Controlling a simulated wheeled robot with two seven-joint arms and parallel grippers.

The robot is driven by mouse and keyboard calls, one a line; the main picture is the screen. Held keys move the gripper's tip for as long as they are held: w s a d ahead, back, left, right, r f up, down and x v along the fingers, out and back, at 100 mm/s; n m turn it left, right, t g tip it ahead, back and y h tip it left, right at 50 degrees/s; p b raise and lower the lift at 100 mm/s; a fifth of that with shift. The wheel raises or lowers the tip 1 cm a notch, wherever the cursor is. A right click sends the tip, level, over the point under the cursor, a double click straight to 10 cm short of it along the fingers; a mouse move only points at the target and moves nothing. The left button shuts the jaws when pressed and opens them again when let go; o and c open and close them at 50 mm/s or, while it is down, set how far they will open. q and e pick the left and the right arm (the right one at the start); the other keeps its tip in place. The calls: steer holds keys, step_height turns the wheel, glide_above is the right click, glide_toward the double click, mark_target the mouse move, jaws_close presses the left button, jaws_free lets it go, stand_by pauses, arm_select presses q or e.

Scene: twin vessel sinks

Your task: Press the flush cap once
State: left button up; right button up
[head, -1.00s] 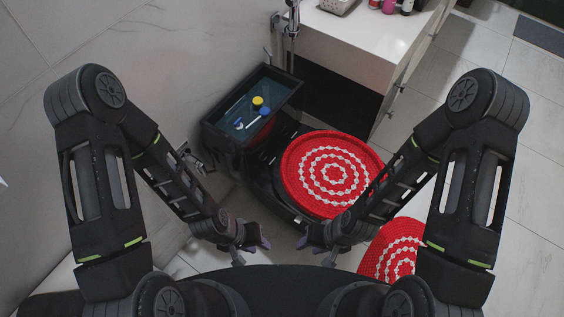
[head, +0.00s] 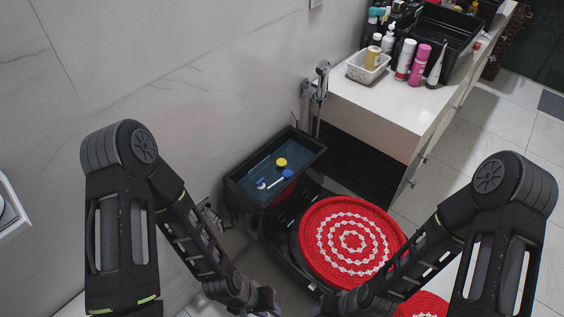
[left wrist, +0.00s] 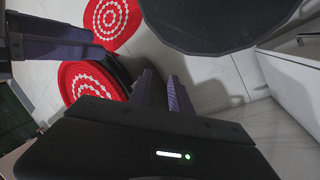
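A black toilet stands against the wall, with a dark open-topped tray or tank top (head: 245,160) at its back. In it are a round yellow piece (head: 281,162), a round blue piece (head: 287,173) and a small white-and-blue stick-like item (head: 274,183). I cannot tell which piece, if any, is the flush cap. My left gripper (head: 268,302) is low at the bottom edge, well apart from the tank. In the left wrist view its two fingers (left wrist: 160,80) are apart with nothing between them. My right gripper (head: 322,311) is mostly cut off at the bottom edge.
A red-and-white round cover (head: 352,240) lies on the toilet lid; a matching red mat (head: 424,304) is on the floor. A white counter (head: 385,110) with bottles and a white basket (head: 368,69) stands right of the tank. A shower-type tap (head: 322,82) is on the wall behind.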

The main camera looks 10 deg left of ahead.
arm_select(q)
jaws_close()
stand_by(1.4)
